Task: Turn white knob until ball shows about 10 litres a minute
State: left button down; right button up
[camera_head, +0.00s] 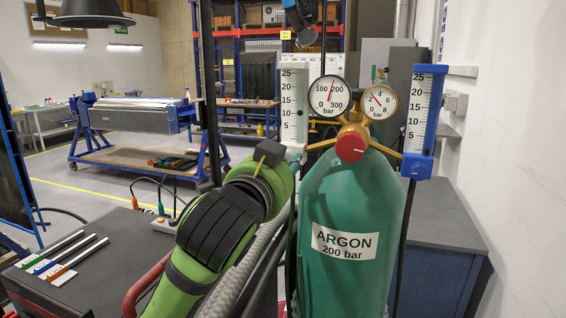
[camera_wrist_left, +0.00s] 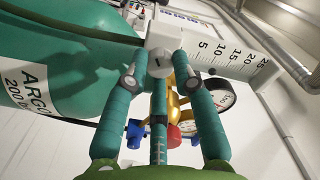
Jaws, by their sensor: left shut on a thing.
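The white knob (camera_wrist_left: 160,62) sits on the white block of the white flowmeter (camera_wrist_left: 222,62). In the head view the white flowmeter (camera_head: 294,100) stands upright left of the gauges, its scale marked up to 25. My left gripper (camera_wrist_left: 160,80) is shut on the white knob, one teal fingertip on each side. In the head view its green wrist covers most of the fingers, and the knob is mostly hidden. My right gripper is not in view.
The green argon cylinder (camera_head: 349,275) stands close to the right of my left arm. Its regulator carries a red knob (camera_head: 351,147) and two gauges. A blue flowmeter (camera_head: 421,115) is on the right. A dark bench (camera_head: 90,285) lies at the left.

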pick_arm(q)
jog(key=shift+a+r, duration=0.1)
jog(key=shift+r, duration=0.2)
jog(key=c, duration=1.1)
grip_release()
jog(key=shift+o, duration=0.4)
jog(key=shift+w+f, duration=0.15)
jog(key=shift+f, duration=0.05)
jog(key=v, duration=1.2)
